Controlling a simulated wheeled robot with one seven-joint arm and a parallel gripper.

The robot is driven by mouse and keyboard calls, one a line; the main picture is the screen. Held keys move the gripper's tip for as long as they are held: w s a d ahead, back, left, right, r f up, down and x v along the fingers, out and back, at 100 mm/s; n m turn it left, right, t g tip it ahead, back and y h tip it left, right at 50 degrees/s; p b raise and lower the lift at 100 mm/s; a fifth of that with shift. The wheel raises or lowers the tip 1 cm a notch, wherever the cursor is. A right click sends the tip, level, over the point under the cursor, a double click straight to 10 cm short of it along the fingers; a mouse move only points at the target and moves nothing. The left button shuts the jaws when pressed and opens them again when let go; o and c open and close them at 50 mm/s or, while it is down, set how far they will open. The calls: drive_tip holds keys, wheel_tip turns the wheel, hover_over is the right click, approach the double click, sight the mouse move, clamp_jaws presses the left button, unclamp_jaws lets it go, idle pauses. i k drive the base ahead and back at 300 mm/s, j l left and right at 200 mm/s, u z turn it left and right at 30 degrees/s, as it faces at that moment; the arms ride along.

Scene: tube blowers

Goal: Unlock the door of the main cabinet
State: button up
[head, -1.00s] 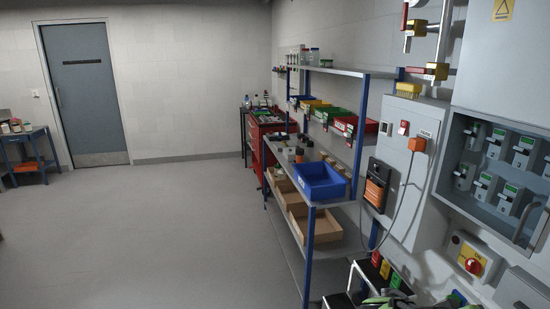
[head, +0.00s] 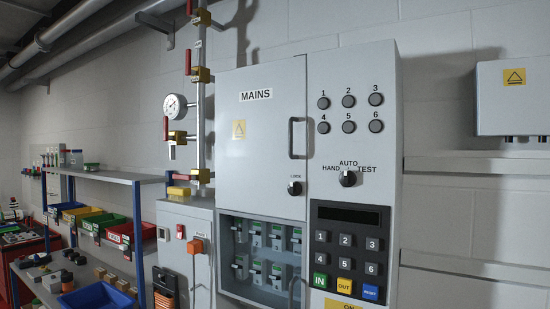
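The main cabinet (head: 255,160) stands at the centre of the head view, its white door labelled MAINS and marked with a yellow warning sign. The door looks shut. A black D-shaped handle (head: 292,138) is on the door's right side. Below the handle is a small round black lock knob (head: 295,188) with a small label above it, too small to read surely. Whether the lock is turned open or closed cannot be told. My gripper is not in view.
Right of the door is a panel with several round buttons, a HAND/AUTO/TEST selector (head: 348,179) and a keypad (head: 346,255). Below the door is a clear-fronted compartment (head: 265,255) with several breakers. Pipes with a gauge (head: 175,107) and a shelf (head: 105,175) with bins stand left.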

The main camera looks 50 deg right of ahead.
sight(294, 188)
drive_tip(key=z, duration=1.4)
